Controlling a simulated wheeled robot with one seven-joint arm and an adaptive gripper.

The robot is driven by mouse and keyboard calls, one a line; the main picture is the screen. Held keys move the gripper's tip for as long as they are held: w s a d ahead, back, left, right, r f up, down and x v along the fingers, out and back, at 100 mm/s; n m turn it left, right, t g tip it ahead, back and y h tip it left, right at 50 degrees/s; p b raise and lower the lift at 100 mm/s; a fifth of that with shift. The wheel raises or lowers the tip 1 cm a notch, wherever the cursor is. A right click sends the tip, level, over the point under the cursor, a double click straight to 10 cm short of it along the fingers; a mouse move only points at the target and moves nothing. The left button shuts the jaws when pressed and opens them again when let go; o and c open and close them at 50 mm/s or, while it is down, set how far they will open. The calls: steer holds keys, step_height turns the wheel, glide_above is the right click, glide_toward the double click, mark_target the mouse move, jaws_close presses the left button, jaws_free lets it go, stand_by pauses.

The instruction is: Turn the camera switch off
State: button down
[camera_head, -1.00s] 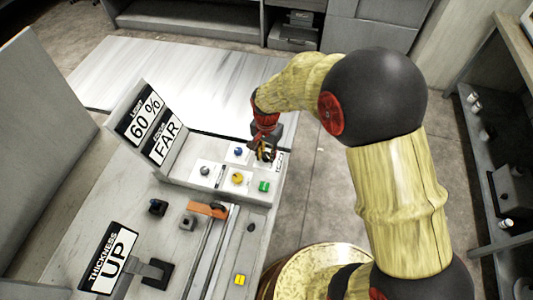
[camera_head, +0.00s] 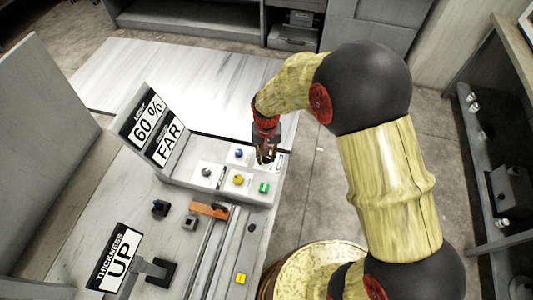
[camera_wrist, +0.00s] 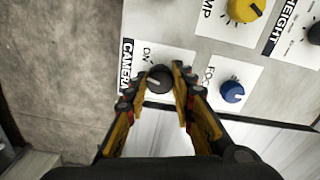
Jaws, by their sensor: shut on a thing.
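The camera switch is a dark round knob (camera_wrist: 159,79) with a pale pointer line, on a white plate beside a black CAMERA label (camera_wrist: 126,66) in the wrist view. My gripper (camera_head: 265,157) is at the far right corner of the control panel in the head view. In the wrist view its yellow and black fingers (camera_wrist: 159,84) stand on both sides of the knob, shut on it. In the head view the fingers hide the knob.
A blue knob (camera_wrist: 232,92) is close to the right finger in the wrist view. A yellow knob (camera_head: 238,179), a green switch (camera_head: 264,187) and a grey knob (camera_head: 206,172) share the panel. The upright LIGHT and FOCUS signs (camera_head: 155,125) stand behind the panel's left side.

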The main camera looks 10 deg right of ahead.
steer(key=n+p, duration=0.2)
steer(key=n, duration=0.4)
steer(key=n+p, duration=0.1)
steer(key=n, duration=0.5)
stand_by(0.5)
steer(key=c, duration=1.6)
jaws_free()
steer(key=shift+c, duration=0.2)
steer(key=shift+o, duration=0.7)
steer(key=shift+r, duration=0.15)
step_height(320, 180, up, 12)
